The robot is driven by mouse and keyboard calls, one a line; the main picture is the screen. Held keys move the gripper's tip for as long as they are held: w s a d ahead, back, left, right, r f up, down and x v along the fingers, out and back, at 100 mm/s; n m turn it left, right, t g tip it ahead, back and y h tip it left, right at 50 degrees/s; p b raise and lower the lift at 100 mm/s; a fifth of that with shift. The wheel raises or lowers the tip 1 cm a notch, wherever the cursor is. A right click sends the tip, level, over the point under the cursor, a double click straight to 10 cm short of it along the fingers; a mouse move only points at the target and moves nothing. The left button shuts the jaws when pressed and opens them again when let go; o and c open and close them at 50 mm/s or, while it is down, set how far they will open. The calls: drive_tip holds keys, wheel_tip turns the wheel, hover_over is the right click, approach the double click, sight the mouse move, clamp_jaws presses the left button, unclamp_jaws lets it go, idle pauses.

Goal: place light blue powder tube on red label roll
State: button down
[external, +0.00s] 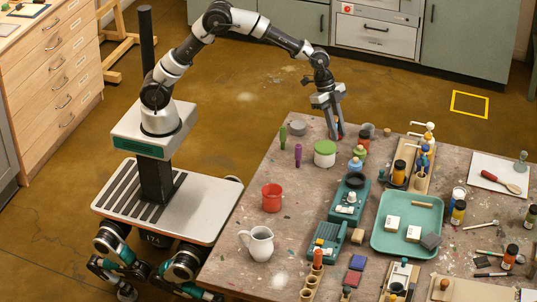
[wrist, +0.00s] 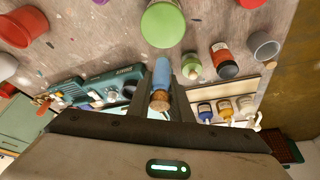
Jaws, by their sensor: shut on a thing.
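My gripper (external: 338,132) is low over the back part of the table. I cannot pick out the red label roll for certain. A red thing is cut off at the top edge of the wrist view (wrist: 252,3), and a dark-capped bottle with a red-orange body (wrist: 222,58) stands near the gripper.
A white jar with a green lid (external: 325,153) stands close to the gripper. A red mug (external: 272,198), white pitcher (external: 258,244) and teal tray (external: 384,248) stand farther forward. Bare tabletop lies around the mug.

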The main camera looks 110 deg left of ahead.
drive_tip(key=s+a+r+n+y+p, duration=0.1)
drive_tip(key=a+n, duration=0.1)
drive_tip(key=a, duration=0.6)
drive_tip(key=s+a+r+n, duration=0.1)
drive_tip(key=a, duration=0.7)
drive_tip(key=f, duration=0.3)
drive_tip(key=a+f+b, duration=0.1)
drive_tip(key=f, duration=0.1)
drive_tip(key=shift+s+a+f, duration=0.1)
drive_tip(key=shift+s+f, duration=0.1)
drive_tip(key=shift+s, duration=0.1)
drive_tip(key=shift+t, duration=0.3)
drive_tip(key=shift+f+b, duration=0.55)
drive_tip(key=shift+f, duration=1.95)
drive_tip(key=shift+f, duration=0.25)
drive_tip(key=c, duration=1.6)
unclamp_jaws()
drive_tip(key=shift+r, duration=0.1)
